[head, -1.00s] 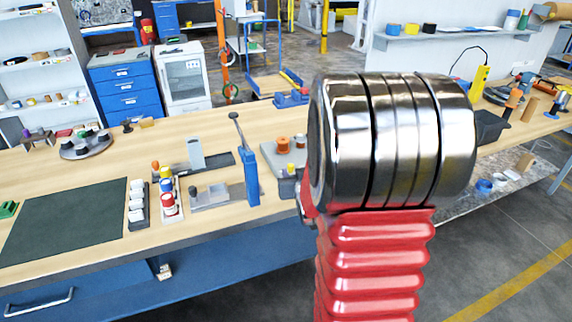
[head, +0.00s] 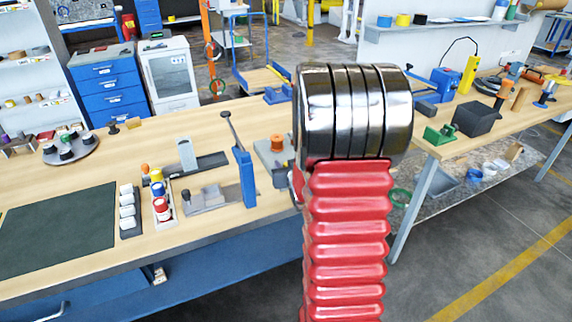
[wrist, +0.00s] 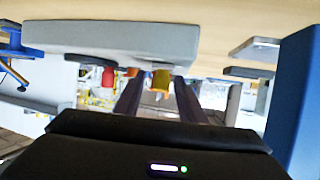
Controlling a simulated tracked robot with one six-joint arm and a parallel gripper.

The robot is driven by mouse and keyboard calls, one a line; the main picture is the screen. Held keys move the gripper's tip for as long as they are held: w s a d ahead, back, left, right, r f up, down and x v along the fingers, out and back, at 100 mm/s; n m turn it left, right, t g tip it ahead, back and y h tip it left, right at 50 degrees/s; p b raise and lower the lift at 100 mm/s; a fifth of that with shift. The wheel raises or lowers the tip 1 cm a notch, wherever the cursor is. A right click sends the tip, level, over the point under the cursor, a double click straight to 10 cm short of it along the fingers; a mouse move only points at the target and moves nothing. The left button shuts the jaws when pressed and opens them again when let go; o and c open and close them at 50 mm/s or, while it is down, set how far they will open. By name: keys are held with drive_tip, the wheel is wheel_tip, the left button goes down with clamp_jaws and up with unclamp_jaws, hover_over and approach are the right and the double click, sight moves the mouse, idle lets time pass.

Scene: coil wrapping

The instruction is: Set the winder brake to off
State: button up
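A grey base with an orange spool (head: 277,143) stands on the bench, partly hidden behind my arm; it looks like the winder. Beside it is a blue post (head: 245,178) with a dark, tilted lever (head: 231,130). I cannot tell which part is the brake. In the wrist view, the grey base (wrist: 120,38) hangs across the top, with a red-orange spool (wrist: 108,76) below it and the blue post (wrist: 294,100) at the right. My gripper (wrist: 158,90) is open, its two dark fingers apart, with a yellow knob-like part (wrist: 161,79) seen between them. My gripper is hidden in the head view.
Left of the post are a grey fixture (head: 212,197), a rack of coloured cylinders (head: 160,198), white blocks (head: 129,210) and a dark mat (head: 60,228). A second bench (head: 447,148) at the right carries a black box (head: 476,119) and a green item (head: 440,134).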

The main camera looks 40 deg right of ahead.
clamp_jaws()
